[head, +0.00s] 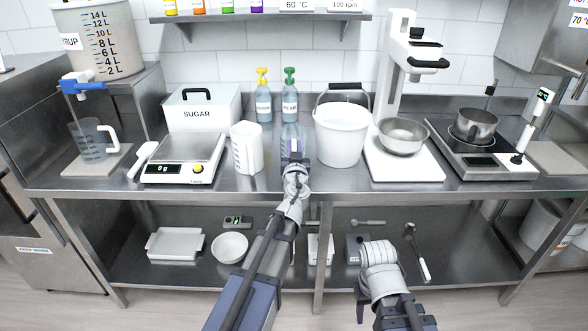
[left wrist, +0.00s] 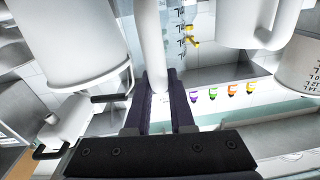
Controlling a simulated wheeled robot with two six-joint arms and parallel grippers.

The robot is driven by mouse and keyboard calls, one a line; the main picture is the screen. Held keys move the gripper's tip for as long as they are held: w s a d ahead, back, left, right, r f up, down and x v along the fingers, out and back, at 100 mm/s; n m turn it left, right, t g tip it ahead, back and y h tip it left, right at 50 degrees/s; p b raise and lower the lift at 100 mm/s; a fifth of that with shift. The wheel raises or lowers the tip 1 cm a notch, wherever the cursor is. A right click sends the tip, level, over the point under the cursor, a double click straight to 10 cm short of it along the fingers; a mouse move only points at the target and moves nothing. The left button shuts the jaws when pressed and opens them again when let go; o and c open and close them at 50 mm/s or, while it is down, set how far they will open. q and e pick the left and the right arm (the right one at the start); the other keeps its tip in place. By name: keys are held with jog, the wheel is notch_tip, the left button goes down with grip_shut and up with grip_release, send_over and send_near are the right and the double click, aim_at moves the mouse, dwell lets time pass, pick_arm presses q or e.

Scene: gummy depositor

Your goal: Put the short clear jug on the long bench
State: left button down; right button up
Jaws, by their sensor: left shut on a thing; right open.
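The short clear jug (head: 294,131) is upright at the middle of the long steel bench (head: 320,183), partly hidden behind my left gripper (head: 294,154). My left gripper is shut on its white handle, which runs between the fingers in the left wrist view (left wrist: 154,50). The jug's clear marked wall (left wrist: 177,15) shows behind the handle. I cannot tell whether its base touches the bench. My right gripper (head: 361,298) is low, in front of the lower shelf, mostly hidden by its wrist; it is open and apart from the jug.
A white marked jug (head: 247,150) stands close to the left of the clear jug, and a white bucket (head: 342,138) close to the right. Two pump bottles (head: 263,100) stand behind. Another clear jug (head: 92,145) is at the far left. The bench's front strip is clear.

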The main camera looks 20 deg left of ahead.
pick_arm(q)
jog(key=shift+f+b, duration=1.9)
jog(key=shift+f, duration=0.3)
jog(key=shift+r, duration=0.1)
jog(key=c, duration=1.2)
grip_release()
jog(key=shift+c, duration=0.2)
jog(key=o, duration=0.5)
